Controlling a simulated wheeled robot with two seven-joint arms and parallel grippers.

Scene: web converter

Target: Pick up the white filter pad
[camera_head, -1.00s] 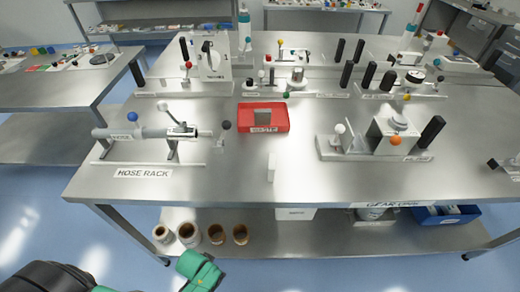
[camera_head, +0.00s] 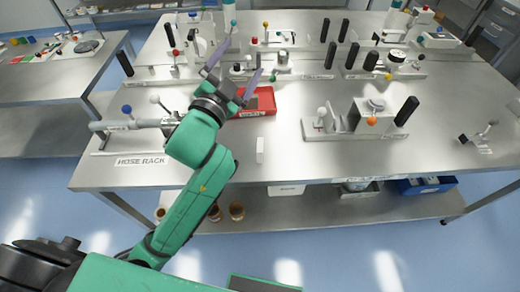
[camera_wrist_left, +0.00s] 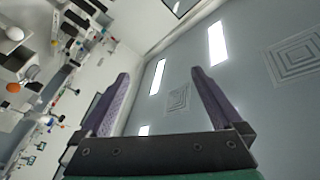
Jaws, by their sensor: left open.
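A small white upright piece (camera_head: 260,150) stands near the front edge of the steel table; it looks like the white filter pad, but I cannot be certain. My left gripper (camera_head: 245,57) is raised over the table, beyond and left of this piece, with its purple fingers pointing up and away. It also shows in the left wrist view (camera_wrist_left: 160,75), fingers spread and nothing between them. The white piece is not visible in the left wrist view, which faces the ceiling and wall. My right gripper is not in view.
A red tray (camera_head: 265,101) sits just behind the white piece, partly covered by my left gripper. The hose rack (camera_head: 140,160) is to the left. A white block fixture (camera_head: 371,115) with knobs is to the right. The table front around the white piece is clear.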

